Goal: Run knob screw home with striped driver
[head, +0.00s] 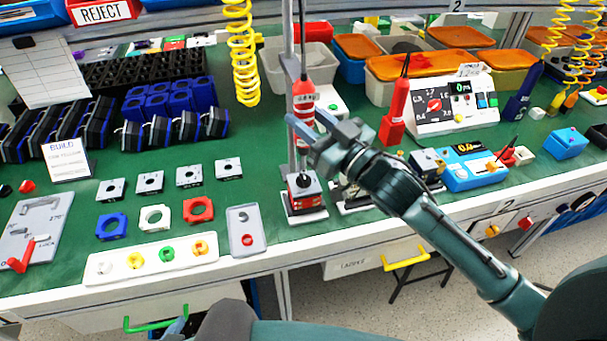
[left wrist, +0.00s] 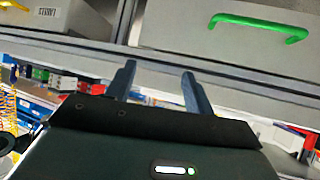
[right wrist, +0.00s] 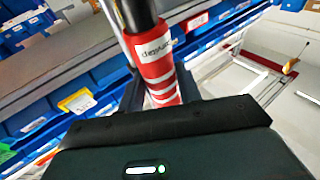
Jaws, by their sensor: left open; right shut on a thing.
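The striped driver (head: 303,98) is red with white bands and hangs upright above the rotary switch. My right gripper (head: 303,128) is shut around its body. In the right wrist view the driver (right wrist: 155,68) stands between the fingers, with a white label on it. The rotary switch (head: 303,199) is a red and grey block with a dark top, on a white base directly below the driver. The driver's tip and the knob screw are too small or hidden to tell whether they touch. My left gripper (left wrist: 158,88) is open and empty, low in front of the bench.
A vertical post (head: 288,60) stands just behind the driver. A grey tray (head: 247,218) with a red part lies left of the switch, and a white knob tray (head: 150,258) further left. A second red driver (head: 397,110) and a blue meter (head: 470,168) are to the right.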

